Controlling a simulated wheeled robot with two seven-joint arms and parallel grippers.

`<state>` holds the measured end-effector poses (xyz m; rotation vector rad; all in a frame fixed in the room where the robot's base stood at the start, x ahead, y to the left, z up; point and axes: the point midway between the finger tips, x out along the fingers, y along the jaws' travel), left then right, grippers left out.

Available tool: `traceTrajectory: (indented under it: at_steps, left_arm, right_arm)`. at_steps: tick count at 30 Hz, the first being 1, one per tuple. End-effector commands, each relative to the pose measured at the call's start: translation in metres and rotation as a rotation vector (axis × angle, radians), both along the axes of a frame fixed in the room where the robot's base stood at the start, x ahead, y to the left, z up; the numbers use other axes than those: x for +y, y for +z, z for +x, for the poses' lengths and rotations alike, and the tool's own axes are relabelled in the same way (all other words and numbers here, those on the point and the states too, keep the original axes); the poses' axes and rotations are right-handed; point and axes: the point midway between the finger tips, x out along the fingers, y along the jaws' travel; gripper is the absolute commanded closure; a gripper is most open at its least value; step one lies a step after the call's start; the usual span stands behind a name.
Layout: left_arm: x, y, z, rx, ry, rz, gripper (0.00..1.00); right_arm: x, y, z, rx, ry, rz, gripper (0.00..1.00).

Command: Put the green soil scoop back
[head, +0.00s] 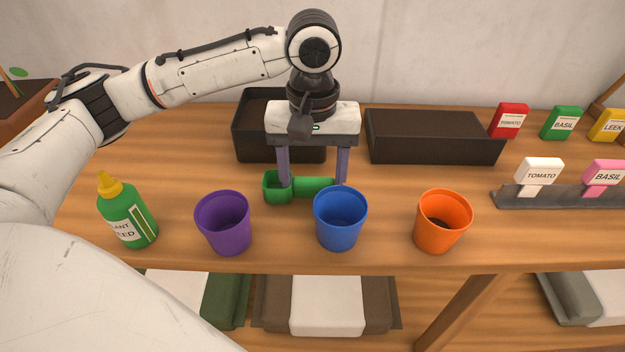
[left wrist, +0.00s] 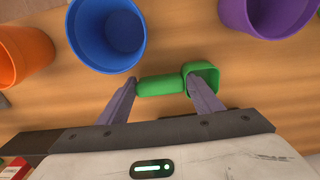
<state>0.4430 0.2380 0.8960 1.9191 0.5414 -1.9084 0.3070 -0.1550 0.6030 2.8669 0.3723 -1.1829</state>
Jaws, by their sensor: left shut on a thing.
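The green soil scoop (head: 309,188) is behind the blue pot (head: 341,220), with its square bowl to the left and its handle to the right. My left gripper (head: 314,184) points down over the scoop and is shut on it, with its fingers spread wide along the scoop's length. In the left wrist view, one finger is at the bowl and the other at the free end of the green handle (left wrist: 160,86). I cannot tell whether the scoop touches the table. My right gripper is not in view.
A purple pot (head: 223,224) and an orange pot (head: 442,222) flank the blue pot. A green bottle (head: 125,215) stands at the left. A soil tray (head: 247,150) and a dark box (head: 432,150) stand behind. Seed packets and a label rack (head: 560,196) are at the right.

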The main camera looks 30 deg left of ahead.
Motion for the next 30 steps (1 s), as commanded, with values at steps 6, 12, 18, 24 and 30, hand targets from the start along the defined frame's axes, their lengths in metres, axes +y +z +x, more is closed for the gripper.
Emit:
traceTrajectory:
  at_steps: [6,12,18,24,30]
  left_arm:
    - [0.0,-0.002,0.0,0.001,0.0,0.0,0.62]
    - [0.0,-0.002,0.0,0.001,0.001,0.001,0.22]
    - [0.0,-0.002,0.0,0.0,0.001,0.0,0.22]
    - [0.0,0.019,0.001,-0.003,0.001,-0.002,0.22]
    - [-0.001,0.062,0.001,-0.003,0.001,-0.002,0.22]
  right_arm:
    - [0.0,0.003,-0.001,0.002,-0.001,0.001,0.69]
    - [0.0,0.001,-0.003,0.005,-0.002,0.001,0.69]
    - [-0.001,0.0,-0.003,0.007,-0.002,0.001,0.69]
    - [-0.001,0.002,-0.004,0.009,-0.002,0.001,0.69]
    - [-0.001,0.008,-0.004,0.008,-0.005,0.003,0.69]
